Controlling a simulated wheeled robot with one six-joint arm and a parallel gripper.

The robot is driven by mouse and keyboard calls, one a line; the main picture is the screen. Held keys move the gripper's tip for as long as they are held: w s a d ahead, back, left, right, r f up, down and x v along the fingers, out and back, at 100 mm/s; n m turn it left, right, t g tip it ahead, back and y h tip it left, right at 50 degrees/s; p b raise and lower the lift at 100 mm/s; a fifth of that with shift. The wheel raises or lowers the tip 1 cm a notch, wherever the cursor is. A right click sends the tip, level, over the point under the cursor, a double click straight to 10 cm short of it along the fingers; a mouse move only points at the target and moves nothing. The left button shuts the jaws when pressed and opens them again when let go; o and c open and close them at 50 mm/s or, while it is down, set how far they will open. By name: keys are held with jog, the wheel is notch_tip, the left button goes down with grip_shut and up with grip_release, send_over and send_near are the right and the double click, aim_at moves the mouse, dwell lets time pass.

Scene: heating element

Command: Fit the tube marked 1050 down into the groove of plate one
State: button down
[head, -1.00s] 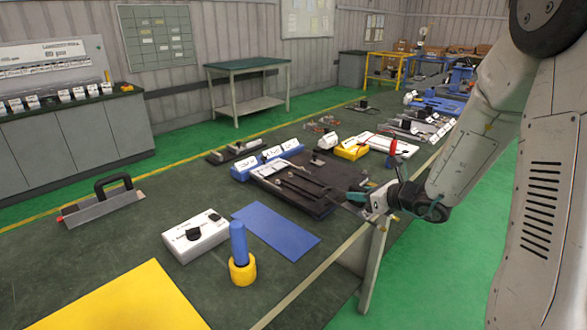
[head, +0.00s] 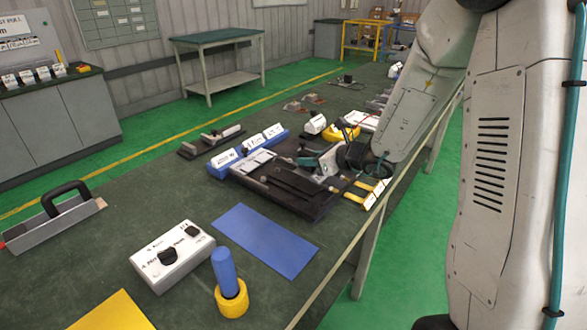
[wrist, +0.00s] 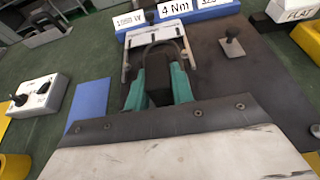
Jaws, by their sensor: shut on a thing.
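My gripper (head: 328,160) is over the right part of the dark board (head: 273,196) in the head view. In the wrist view its teal fingers (wrist: 158,88) are shut around a dark thing. A thin dark bent tube (wrist: 160,44) arches beyond the fingertips; its marking is not visible. Pale plates lie on the dark board; one is at the back left (head: 253,162), and it shows beyond the fingers in the wrist view (wrist: 178,31). I cannot read which plate is plate one. The gripper hides part of the board, and I cannot see a groove clearly.
Blue blocks with white labels (head: 209,169) line the board's back left. A yellow rack with white tags (head: 354,197) sits at the table's front edge, right of the board. A white switch box (head: 172,257), a blue mat (head: 264,240) and a blue cylinder in a yellow ring (head: 232,297) stand nearer.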

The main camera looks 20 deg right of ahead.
jog(key=a, duration=0.1)
jog(key=w+a, duration=0.2)
jog(key=shift+w+a+f, duration=0.2)
jog(key=shift+a+f, duration=0.05)
jog(key=shift+a, duration=0.1)
notch_tip(320, 180, down, 4)
jog(key=shift+r, duration=0.25)
jog(key=c, duration=1.2)
grip_release()
